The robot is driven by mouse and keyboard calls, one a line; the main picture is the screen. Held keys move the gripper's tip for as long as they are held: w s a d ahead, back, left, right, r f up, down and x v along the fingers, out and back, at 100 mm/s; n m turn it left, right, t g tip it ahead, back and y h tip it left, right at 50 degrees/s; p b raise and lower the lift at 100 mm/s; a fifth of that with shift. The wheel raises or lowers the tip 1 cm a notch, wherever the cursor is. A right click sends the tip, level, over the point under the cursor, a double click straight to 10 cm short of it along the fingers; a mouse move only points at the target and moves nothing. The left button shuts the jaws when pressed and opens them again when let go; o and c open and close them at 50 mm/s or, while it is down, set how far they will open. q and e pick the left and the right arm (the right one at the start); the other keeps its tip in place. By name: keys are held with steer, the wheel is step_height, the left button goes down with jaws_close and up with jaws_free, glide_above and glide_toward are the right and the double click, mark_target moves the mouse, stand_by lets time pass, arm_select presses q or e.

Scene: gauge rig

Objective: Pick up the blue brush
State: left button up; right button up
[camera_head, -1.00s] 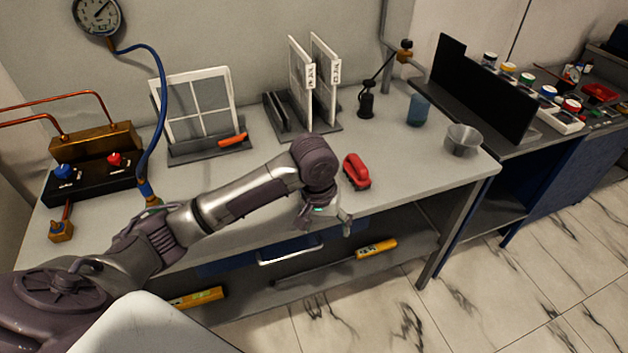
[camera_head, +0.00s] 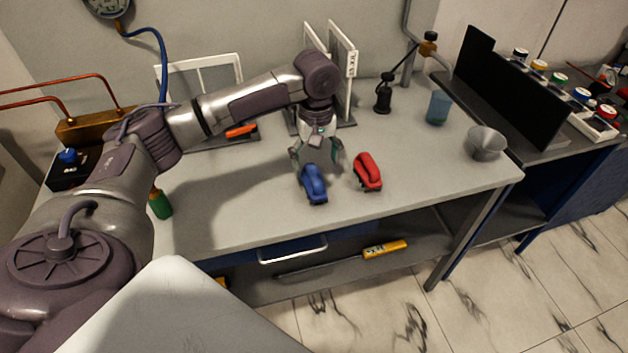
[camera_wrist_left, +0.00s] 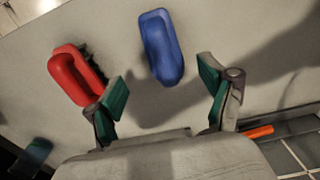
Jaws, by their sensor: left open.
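The blue brush (camera_head: 313,184) lies on the grey workbench (camera_head: 240,210), left of a red brush (camera_head: 367,172). My left gripper (camera_head: 318,160) is open and empty, above the bench just behind the blue brush. In the left wrist view the blue brush (camera_wrist_left: 162,46) lies beyond the open fingertips (camera_wrist_left: 163,90), roughly between them, with a gap to each finger. The red brush (camera_wrist_left: 76,74) there is beside and partly behind the left-hand finger. My right gripper does not show.
A blue cup (camera_head: 438,107) and a metal funnel (camera_head: 486,143) stand at the right of the bench. White panels in a rack (camera_head: 345,65) stand behind my gripper. A green-handled object (camera_head: 160,204) is at left. A yellow-handled tool (camera_head: 385,249) lies on the lower shelf.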

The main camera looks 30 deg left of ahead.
mark_target(314, 171)
arm_select(q)
steer(key=shift+f, duration=0.95)
steer(key=shift+s+a+f, duration=0.1)
steer(key=shift+s+f, duration=0.05)
steer(key=shift+f, duration=1.2)
steer(key=shift+s+f, duration=0.15)
steer(key=shift+f, duration=1.2)
steer(key=c, duration=1.4)
steer(key=shift+r, duration=2.05)
steer(key=shift+c, duration=0.3)
steer(key=w+d+r, duration=0.3)
steer(key=d+r, duration=0.4)
steer(key=d, duration=0.4)
steer(key=shift+d+b, duration=0.2)
steer(key=shift+b, duration=0.1)
